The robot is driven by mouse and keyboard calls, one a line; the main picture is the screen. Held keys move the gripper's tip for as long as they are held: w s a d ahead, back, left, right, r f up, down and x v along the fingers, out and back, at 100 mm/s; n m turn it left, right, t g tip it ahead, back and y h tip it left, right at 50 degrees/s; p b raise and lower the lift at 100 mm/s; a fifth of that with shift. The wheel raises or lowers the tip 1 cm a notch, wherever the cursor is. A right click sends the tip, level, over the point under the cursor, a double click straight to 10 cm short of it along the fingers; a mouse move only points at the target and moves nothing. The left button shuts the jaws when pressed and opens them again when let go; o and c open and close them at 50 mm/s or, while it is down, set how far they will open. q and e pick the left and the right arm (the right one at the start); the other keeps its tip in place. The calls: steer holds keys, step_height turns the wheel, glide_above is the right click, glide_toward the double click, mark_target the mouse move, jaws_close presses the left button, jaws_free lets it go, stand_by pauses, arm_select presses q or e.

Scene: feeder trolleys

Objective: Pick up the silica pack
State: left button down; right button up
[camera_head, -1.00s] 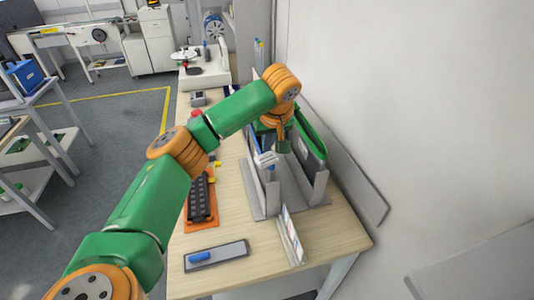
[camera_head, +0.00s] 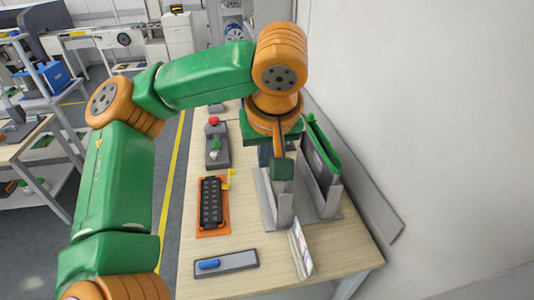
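My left arm comes in from the left and bends down over the grey rack on the bench. My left gripper (camera_head: 282,168) points down at the rack's left slot, its green fingertip in front of the rack's back part. The far finger is hidden, so its opening does not show. I cannot make out a silica pack for certain; the arm and gripper cover part of the rack. The grey rack (camera_head: 326,200) has upright dividers, with a dark, green-edged item (camera_head: 322,150) in its right slot. My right gripper is not in view.
A black block on an orange tray (camera_head: 212,203), a grey box with a red button (camera_head: 214,142) and a grey plate with a blue piece (camera_head: 208,264) lie left of the rack. A wall closes the right.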

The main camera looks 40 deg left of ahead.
arm_select(q)
steer(key=shift+c, duration=1.6)
jaws_free()
